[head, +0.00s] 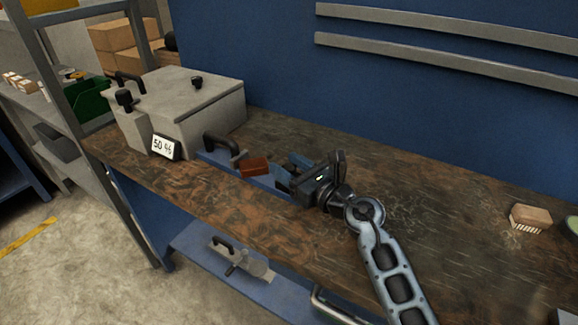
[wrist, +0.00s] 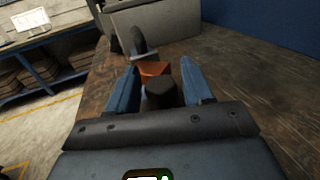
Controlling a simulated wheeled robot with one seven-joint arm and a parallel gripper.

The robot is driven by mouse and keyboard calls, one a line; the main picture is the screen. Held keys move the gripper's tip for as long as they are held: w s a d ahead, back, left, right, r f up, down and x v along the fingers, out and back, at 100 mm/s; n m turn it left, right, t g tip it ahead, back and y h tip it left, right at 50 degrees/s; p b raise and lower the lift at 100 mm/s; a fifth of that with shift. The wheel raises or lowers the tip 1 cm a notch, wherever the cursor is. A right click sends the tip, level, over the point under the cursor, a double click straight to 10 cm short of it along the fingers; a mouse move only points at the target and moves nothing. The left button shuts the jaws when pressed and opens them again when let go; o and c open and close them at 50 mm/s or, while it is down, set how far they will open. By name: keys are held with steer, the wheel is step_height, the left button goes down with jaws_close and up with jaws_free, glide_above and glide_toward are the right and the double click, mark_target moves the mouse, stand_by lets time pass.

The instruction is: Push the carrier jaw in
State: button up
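A blue carrier (head: 216,157) lies on the workbench, with a red-brown block (head: 254,166) on it and a black handle (head: 221,144) at its far end. I cannot tell which part is the jaw. My gripper (head: 287,171) is at the carrier's near end, its two blue fingers apart. In the wrist view, my gripper (wrist: 160,82) has a black knob (wrist: 161,95) between its fingers, with a gap on each side. The red-brown block (wrist: 153,69) shows just beyond the knob. The knob is hidden in the head view.
A grey box (head: 185,98) with a "50 %" sign (head: 165,147) stands at the carrier's far end. A blue wall (head: 300,80) runs behind the workbench (head: 430,200). A wood-topped brush (head: 530,216) lies at the right. The bench between is clear.

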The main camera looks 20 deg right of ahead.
jaws_close()
stand_by(0.3)
steer(key=shift+w+a+p, duration=0.2)
steer(key=shift+w+a, duration=0.55)
steer(key=shift+w, duration=0.3)
steer(key=shift+w+a+p, duration=0.15)
steer(key=shift+w+a, duration=0.55)
steer(key=shift+w, duration=0.35)
steer(key=shift+o, duration=0.8)
jaws_free()
steer(key=shift+v, duration=3.9)
